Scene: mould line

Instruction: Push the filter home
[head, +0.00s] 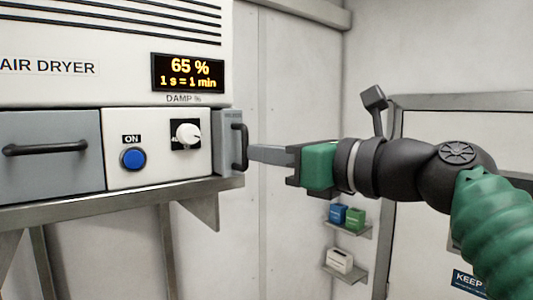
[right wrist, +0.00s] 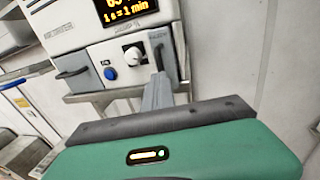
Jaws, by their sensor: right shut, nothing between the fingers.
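The filter (head: 229,135) is a grey block with a black upright handle (head: 241,148) at the right end of the air dryer's front panel. It also shows in the right wrist view (right wrist: 170,45). Its front appears to stand out a little from the white panel beside it. My right gripper (head: 252,153) is shut and empty, its fingers pointing at the filter's handle from the right. In the right wrist view the fingertips (right wrist: 159,77) lie just below the handle. I cannot tell whether they touch it. My left gripper is not in view.
The air dryer (head: 100,30) has a display reading 65 %, a white knob (head: 187,134), a blue ON button (head: 133,159) and a grey drawer (head: 50,180). It stands on a bracketed shelf (head: 110,204). Small wall shelves with boxes (head: 346,217) are behind my arm.

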